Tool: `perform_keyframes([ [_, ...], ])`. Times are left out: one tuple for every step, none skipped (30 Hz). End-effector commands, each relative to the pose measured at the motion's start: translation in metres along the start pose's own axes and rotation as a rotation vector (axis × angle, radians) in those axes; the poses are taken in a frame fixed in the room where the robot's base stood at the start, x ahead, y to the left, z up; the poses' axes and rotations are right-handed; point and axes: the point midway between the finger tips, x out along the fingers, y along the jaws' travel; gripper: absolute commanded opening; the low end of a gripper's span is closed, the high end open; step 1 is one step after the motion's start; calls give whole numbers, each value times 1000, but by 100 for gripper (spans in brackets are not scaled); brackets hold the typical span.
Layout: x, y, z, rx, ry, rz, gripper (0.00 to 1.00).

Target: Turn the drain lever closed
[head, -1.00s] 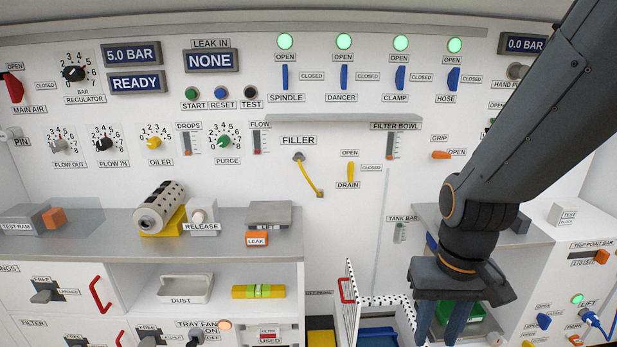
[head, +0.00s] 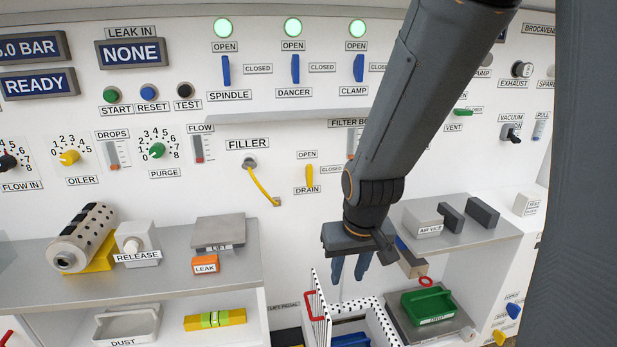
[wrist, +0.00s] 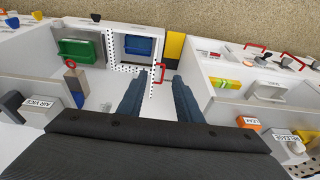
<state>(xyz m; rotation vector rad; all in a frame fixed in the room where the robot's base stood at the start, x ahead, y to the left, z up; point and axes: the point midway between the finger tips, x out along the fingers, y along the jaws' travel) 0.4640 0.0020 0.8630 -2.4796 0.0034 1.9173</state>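The yellow drain lever (head: 309,175) is on the white wall panel in the head view. It stands upright, with the OPEN label above it, the CLOSED label to its right and the DRAIN label below. The lever does not show in the wrist view.
A green tray (head: 428,305) is to the right. The panel around the lever is clear.

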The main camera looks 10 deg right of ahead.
Motion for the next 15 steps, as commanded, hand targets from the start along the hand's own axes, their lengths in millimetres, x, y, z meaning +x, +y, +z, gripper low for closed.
perform_keyframes([
  [16,0,-26,0,73,0,32],
  [23,0,-44,-1,127,0,32],
  [32,0,-68,-1,200,0,32],
  [37,0,-86,-1,255,0,32],
  [42,0,-103,-2,310,0,32],
  [48,0,-125,-2,383,0,32],
  [51,0,-141,-3,438,0,32],
  [54,0,-157,-3,493,0,32],
  [58,0,-177,-3,565,0,32],
  [60,0,-192,-4,621,0,32],
  [61,0,-205,-4,676,0,32],
  [62,0,-223,-5,749,-1,32],
  [62,0,-234,-5,803,-1,32],
  [62,0,-246,-5,856,-1,32],
  [61,0,-258,-6,922,-1,32],
])
